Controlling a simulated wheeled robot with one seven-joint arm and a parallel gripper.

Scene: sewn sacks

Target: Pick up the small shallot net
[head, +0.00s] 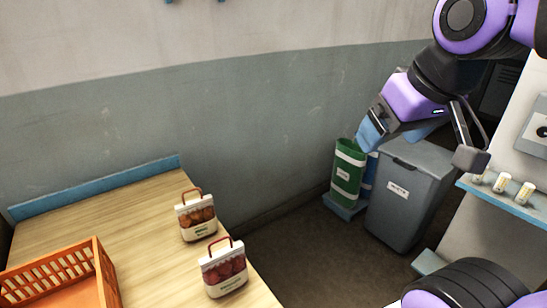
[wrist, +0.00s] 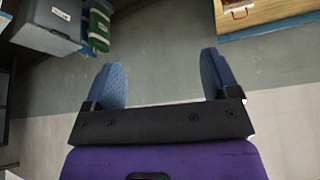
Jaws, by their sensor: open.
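Two small net bags with red handles and white label bands stand upright on the wooden table in the head view. The farther net bag (head: 197,217) holds orange-brown bulbs; the nearer net bag (head: 224,268) holds darker red bulbs. Their labels are too small to read, so I cannot tell which is the shallot net. My gripper (wrist: 163,80) is open and empty in the wrist view, its blue fingers wide apart. In the head view it is raised at the upper right, well away from both bags.
The wooden table (head: 120,222) has a blue back edge and carries an orange crate (head: 62,275) at the left. A grey bin (head: 408,190) and a green container (head: 347,172) stand on the floor beyond. A shelf with small jars (head: 503,183) is at right.

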